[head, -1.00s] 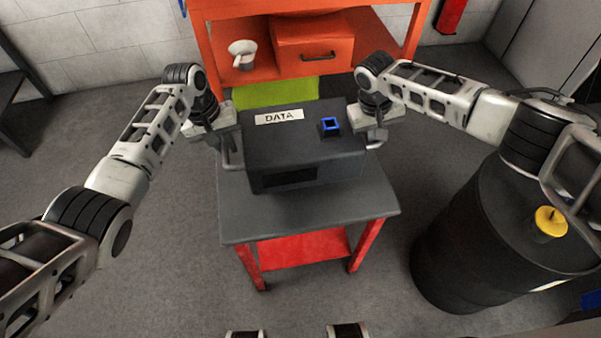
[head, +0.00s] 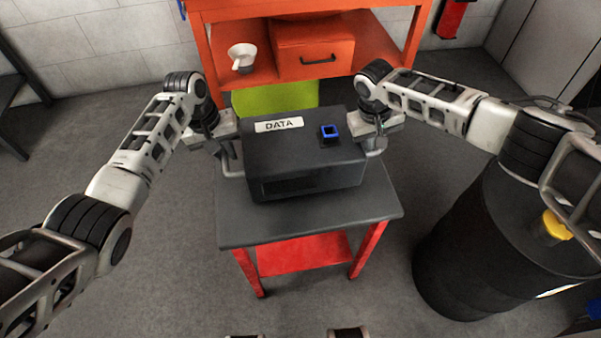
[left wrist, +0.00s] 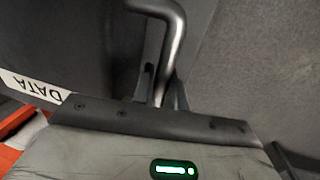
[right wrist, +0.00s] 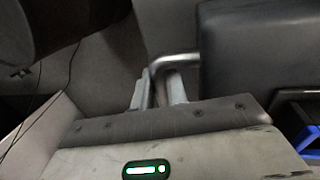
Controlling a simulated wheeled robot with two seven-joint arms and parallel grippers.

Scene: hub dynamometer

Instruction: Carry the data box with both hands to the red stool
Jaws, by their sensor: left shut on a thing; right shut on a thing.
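The data box (head: 305,165) is a dark box with a white DATA label and a blue-rimmed square on top. It is level over the dark grey top of the red-legged stool (head: 310,225); I cannot tell whether it touches or hangs just above. My left gripper (head: 227,150) is shut on the bent metal handle at the box's left side, also seen in the left wrist view (left wrist: 160,90). My right gripper (head: 374,140) is shut on the right side handle, also seen in the right wrist view (right wrist: 160,88). The box hides the stool top's rear middle.
An orange shelf unit (head: 225,15) with a white cup (head: 241,58) and an orange drawer (head: 315,48) stands behind the stool. A yellow-green panel (head: 275,98) shows below it. A black drum (head: 470,250) with a yellow cap stands close on the right. Floor to the left is clear.

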